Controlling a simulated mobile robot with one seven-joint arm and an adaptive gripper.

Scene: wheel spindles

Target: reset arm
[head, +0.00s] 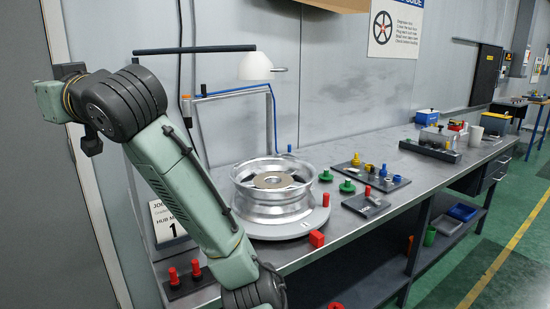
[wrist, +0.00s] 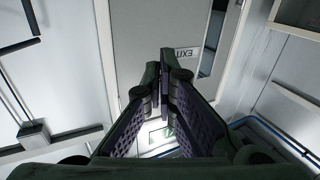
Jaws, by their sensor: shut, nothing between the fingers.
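My gripper (wrist: 164,82) is in the middle of the wrist view. Its two dark fingers are shut together with nothing between them. It points into open space toward a pale door with an exit sign (wrist: 187,54), seen upside down. In the head view my green arm (head: 180,170) is raised and folded at the left, above the near end of the workbench. The gripper's fingers cannot be made out there. The silver wheel rim (head: 270,207) lies flat on a round grey base on the metal workbench (head: 360,229), right of my arm.
A red block (head: 317,239) sits at the base's front. Red pegs (head: 173,277) stand on a dark plate beside my arm. Trays with coloured parts (head: 372,173) lie right of the wheel. A white lamp (head: 255,66) hangs over the bench. The floor at right is clear.

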